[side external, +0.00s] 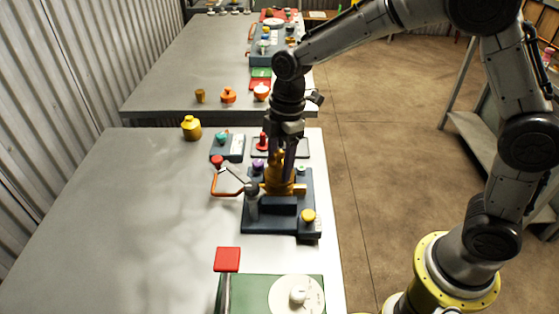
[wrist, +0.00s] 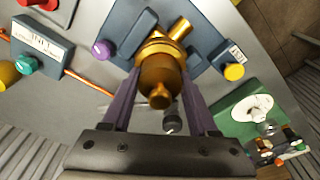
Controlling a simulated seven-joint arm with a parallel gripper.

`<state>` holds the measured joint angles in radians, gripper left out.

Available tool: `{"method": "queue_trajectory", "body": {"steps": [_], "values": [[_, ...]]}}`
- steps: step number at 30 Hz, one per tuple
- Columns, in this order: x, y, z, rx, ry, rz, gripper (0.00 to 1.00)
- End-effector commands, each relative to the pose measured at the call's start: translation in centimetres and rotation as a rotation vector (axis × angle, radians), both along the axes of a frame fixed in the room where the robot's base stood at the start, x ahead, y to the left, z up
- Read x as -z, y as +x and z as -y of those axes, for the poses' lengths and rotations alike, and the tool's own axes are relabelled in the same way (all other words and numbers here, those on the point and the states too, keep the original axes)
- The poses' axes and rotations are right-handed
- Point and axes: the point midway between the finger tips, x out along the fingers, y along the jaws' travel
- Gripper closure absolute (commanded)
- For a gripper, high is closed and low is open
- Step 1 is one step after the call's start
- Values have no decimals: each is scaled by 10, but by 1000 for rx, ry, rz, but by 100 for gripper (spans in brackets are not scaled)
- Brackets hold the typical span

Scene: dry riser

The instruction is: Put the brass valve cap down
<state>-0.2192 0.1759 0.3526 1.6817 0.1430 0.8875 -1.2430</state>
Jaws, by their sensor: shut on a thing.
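My gripper (side external: 279,181) points down over the dark blue valve block (side external: 283,225) on the grey bench. Its two fingers are shut on the brass valve cap (wrist: 160,78), which shows between them in the wrist view. The brass valve body (wrist: 180,30), with a side outlet, is directly beyond the cap in that view. In the side view the brass outlet (side external: 299,188) sticks out to the right, and the fingers partly hide the brass. I cannot tell whether the cap touches the valve body.
A yellow knob (side external: 308,216) is on the block's front right corner. An orange-handled lever (side external: 222,194) lies left of it. A red square (side external: 227,260) and a green panel with a white disc (side external: 315,290) are nearer. The bench's left part is clear, apart from a yellow pot (side external: 191,130).

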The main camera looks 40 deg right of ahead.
Motion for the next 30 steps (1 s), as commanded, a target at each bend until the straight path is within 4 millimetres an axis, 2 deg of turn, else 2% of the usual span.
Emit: {"method": "queue_trajectory", "body": {"steps": [8,9,13,14,23,26,30], "values": [[7,0,0,0,0,0,100],[7,0,0,0,0,-1,37],[7,0,0,0,0,0,13],[7,0,0,0,0,0,10],[6,0,0,0,0,1,10],[-2,1,0,-1,0,3,10],[-23,1,3,1,1,6,10]]}}
